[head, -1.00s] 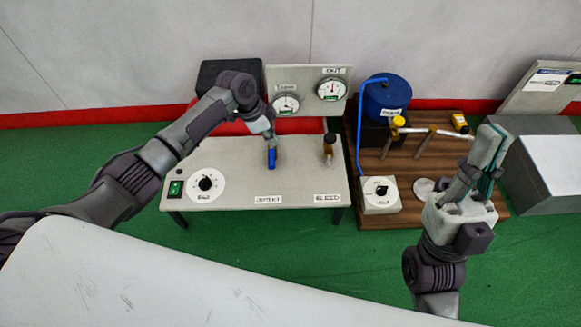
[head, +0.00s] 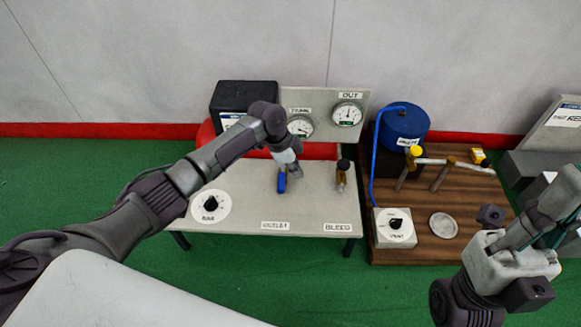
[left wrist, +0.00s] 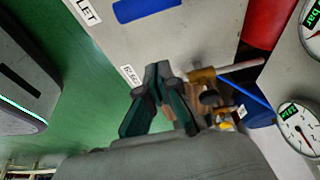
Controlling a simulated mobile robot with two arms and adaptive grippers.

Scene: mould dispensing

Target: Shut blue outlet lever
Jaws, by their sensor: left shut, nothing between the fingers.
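The blue outlet lever (head: 282,181) shows on the grey bench panel, behind the OUTLET label (head: 276,226). In the left wrist view the blue lever (left wrist: 146,9) is at the top edge, partly cut off, and clear of the fingers. My left gripper (head: 295,171) is just right of the lever in the head view. Its fingertips (left wrist: 158,72) are together and empty in the left wrist view. My right gripper (head: 560,215) is at the right edge, far from the lever, its fingers partly cut off.
A brass bleed valve (head: 342,175) with a black knob stands right of my left gripper. Two gauges (head: 300,126) (head: 347,114) are behind it. A round dial (head: 211,206) is at the panel's left. A wooden board (head: 450,195) with a blue tank (head: 404,124) stands to the right.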

